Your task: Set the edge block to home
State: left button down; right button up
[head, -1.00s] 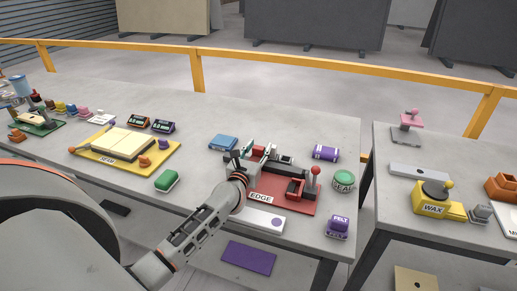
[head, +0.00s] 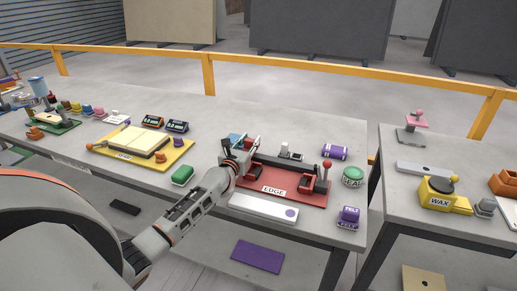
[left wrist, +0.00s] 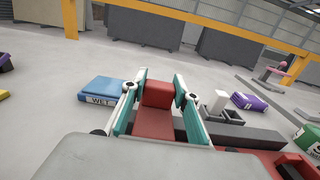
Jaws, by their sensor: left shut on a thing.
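The red edge fixture (head: 315,200), labelled EDGE, lies on the grey table right of centre, with a dark rail along it and a red-knobbed lever (head: 326,164) at its right end. My left gripper (head: 250,150) is over the fixture's left end. In the left wrist view its teal-padded fingers (left wrist: 160,108) are on both sides of a red block (left wrist: 158,94) and shut on it. In the head view the arm and fingers mostly hide this block. Whether it touches the rail is not clear. My right gripper is out of view.
A blue WET block (left wrist: 105,90) lies close to the left of the fingers. A white bar (head: 255,207) lies in front of the fixture. A purple roll (head: 335,152), green SEAL puck (head: 353,174) and purple FELT block (head: 348,214) stand to the right. A gap separates the right table.

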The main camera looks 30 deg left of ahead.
pick_arm(q)
jog(key=shift+s+a, duration=0.1)
jog(key=shift+a, duration=0.25)
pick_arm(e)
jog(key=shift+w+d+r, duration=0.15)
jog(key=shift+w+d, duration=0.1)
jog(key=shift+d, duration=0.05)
pick_arm(q)
jog(key=c, duration=1.8)
grip_release()
jog(key=shift+o, duration=1.4)
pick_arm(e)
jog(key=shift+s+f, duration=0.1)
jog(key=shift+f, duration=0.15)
pick_arm(q)
jog(key=v, duration=1.2)
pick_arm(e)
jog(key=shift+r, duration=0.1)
pick_arm(q)
jog(key=shift+f, duration=0.15)
